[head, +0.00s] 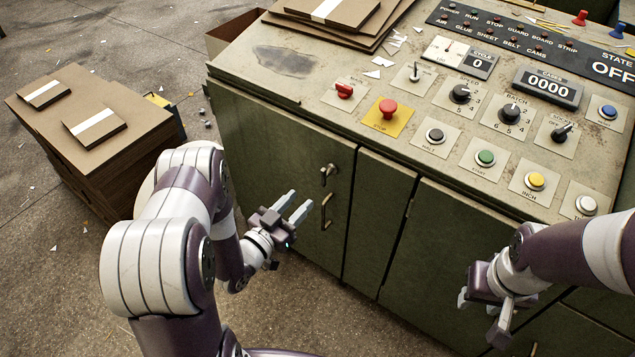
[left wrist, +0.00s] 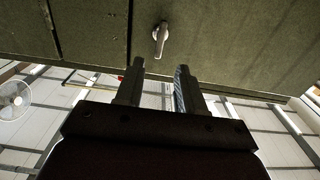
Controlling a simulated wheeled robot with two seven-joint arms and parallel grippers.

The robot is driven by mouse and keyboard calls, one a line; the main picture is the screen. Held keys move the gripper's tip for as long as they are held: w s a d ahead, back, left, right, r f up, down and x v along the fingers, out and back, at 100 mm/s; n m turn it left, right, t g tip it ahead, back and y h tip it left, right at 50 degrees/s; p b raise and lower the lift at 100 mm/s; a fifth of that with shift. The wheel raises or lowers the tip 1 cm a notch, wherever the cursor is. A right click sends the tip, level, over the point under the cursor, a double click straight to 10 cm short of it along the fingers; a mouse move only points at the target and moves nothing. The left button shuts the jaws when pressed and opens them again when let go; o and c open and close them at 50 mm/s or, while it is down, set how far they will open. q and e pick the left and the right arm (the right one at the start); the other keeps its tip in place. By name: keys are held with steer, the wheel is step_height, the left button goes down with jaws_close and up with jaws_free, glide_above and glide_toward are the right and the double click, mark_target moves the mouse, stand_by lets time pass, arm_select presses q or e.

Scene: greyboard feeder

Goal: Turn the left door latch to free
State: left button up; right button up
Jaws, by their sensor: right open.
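The left door (head: 270,165) is a dark green cabinet panel, and it looks closed. Its latch (head: 329,171) is a small metal lever near the door's upper right edge. In the left wrist view the latch (left wrist: 161,36) shows as a pale lever, nearly upright in the picture, just beyond and between the fingertips. My left gripper (head: 299,204) is open and empty, in front of the door, lower and to the left of the latch, apart from it. The left fingers also show in the left wrist view (left wrist: 158,74). My right gripper (head: 483,312) is open and empty.
A bar handle (head: 326,211) sits below the latch, close to the left fingertips. The control panel top (head: 330,65) with buttons and knobs overhangs the doors. A cardboard stack (head: 95,135) stands on the floor at left. My right arm is before the right cabinet doors.

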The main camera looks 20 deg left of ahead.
mark_target(322, 178)
arm_select(q)
steer(key=b+x, duration=0.1)
steer(key=x, duration=0.9)
steer(key=shift+w+d+b, duration=0.1)
steer(key=shift+w+b, duration=0.25)
steer(key=shift+b, duration=0.05)
jaws_close()
